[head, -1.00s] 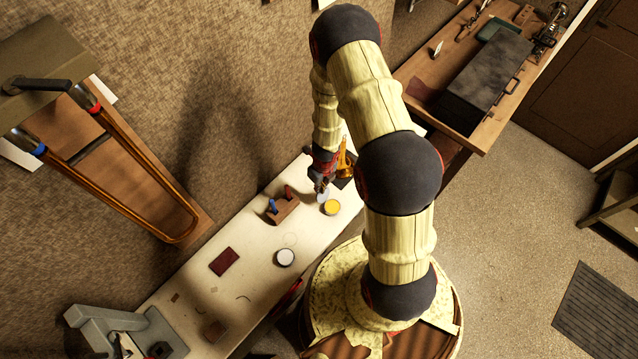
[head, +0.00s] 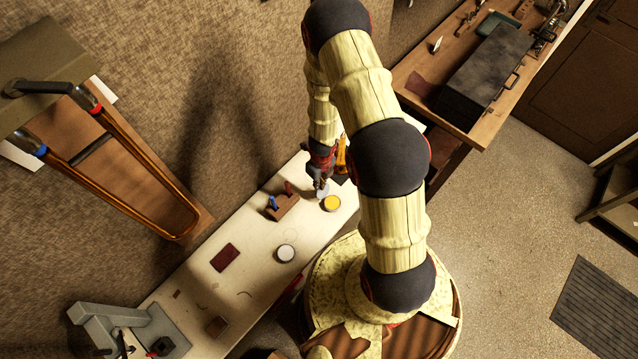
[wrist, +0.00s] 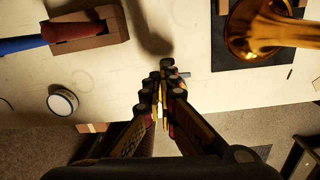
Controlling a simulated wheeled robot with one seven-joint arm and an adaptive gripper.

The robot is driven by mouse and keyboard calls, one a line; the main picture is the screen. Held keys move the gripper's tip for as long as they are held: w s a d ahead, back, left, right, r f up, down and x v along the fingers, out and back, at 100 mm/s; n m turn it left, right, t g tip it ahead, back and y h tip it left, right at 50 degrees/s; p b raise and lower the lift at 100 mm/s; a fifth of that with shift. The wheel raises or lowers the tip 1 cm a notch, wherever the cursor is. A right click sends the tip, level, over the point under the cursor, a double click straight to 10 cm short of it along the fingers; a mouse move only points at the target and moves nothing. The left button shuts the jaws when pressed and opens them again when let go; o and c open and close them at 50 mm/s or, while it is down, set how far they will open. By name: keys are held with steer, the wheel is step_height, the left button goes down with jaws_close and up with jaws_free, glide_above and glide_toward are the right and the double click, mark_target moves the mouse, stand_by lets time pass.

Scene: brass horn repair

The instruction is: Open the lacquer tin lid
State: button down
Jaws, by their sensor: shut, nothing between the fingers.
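The lacquer tin (head: 332,203) stands on the white bench top in the head view, its round yellow inside showing. A pale grey disc, which looks like its lid (head: 323,193), stands raised at the tin's back-left edge, beside my fingertips. My gripper (head: 319,187) points down there, shut and empty. In the wrist view my gripper (wrist: 166,72) is shut at the centre, and a thin blue-grey edge, possibly the lid, shows just right of the fingertips. The tin's yellow inside is mostly hidden behind the fingers there. I cannot tell whether the fingers touch the lid.
A wooden block (head: 284,207) with red and blue handles stands left of the tin. A white-topped round jar (head: 286,253) is nearer the front edge. A brass horn (wrist: 262,28) lies on a dark mat (wrist: 225,53). Bench top between block and horn is mostly clear.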

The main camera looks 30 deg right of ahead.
steer(key=shift+w+a+r, duration=0.1)
steer(key=shift+w+r, duration=0.5)
steer(key=shift+w, duration=0.05)
step_height(320, 180, up, 12)
steer(key=shift+s+d, duration=0.25)
steer(key=shift+s, duration=0.05)
stand_by(0.5)
steer(key=shift+r, duration=0.1)
